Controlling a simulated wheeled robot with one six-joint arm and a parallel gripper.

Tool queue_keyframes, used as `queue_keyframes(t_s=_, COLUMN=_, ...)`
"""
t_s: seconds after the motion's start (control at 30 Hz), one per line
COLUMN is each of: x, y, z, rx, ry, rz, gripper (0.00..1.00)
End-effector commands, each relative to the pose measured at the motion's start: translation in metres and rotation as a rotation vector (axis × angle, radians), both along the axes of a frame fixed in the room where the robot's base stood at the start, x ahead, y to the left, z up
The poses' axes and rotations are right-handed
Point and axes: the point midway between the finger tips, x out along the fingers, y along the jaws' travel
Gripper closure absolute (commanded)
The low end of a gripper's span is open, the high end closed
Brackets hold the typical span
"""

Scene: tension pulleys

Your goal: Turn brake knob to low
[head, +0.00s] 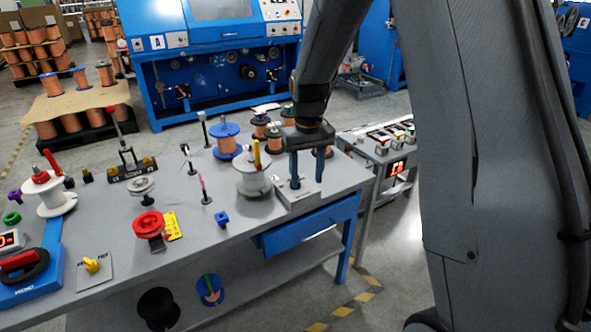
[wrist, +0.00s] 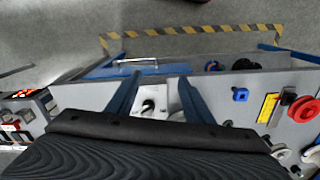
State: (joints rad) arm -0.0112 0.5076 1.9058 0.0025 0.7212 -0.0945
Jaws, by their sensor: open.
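A small knob (head: 296,182) stands on a light grey box (head: 300,195) near the right end of the grey table. My gripper (head: 306,178) is above this box, pointing down, with its two blue fingers apart and nothing held. In the wrist view the knob (wrist: 148,105) shows between the fingers of my gripper (wrist: 160,80), nearer the left one. I cannot see contact between fingers and knob. The knob's markings are too small to read. A yellow pointer knob (head: 92,265) sits on a pale plate at the front left, far from my gripper.
A white spool (head: 252,180) with a yellow-handled tool stands just left of the box. Copper spools (head: 261,127) stand behind it. A red reel (head: 149,224) and a blue block (head: 221,218) lie further left. A blue drawer (head: 308,226) is under the table's front edge.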

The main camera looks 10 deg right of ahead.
Motion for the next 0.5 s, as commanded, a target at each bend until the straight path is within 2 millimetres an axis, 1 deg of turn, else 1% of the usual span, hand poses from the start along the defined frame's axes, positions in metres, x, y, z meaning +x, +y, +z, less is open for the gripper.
queue_keyframes(t_s=0.03, x=0.022, y=0.0, z=0.002, rx=0.0, ry=0.004, rz=0.011, gripper=0.53)
queue_keyframes(t_s=0.1, x=0.05, y=0.0, z=-0.002, rx=-0.001, ry=0.006, rz=0.026, gripper=0.53)
queue_keyframes(t_s=0.2, x=0.083, y=-0.001, z=-0.008, rx=-0.001, ry=0.008, rz=0.045, gripper=0.53)
queue_keyframes(t_s=0.3, x=0.108, y=-0.001, z=-0.015, rx=-0.001, ry=0.008, rz=0.06, gripper=0.53)
queue_keyframes(t_s=0.4, x=0.124, y=-0.001, z=-0.021, rx=-0.002, ry=0.008, rz=0.072, gripper=0.53)
queue_keyframes(t_s=0.5, x=0.132, y=-0.002, z=-0.025, rx=-0.002, ry=0.008, rz=0.078, gripper=0.53)
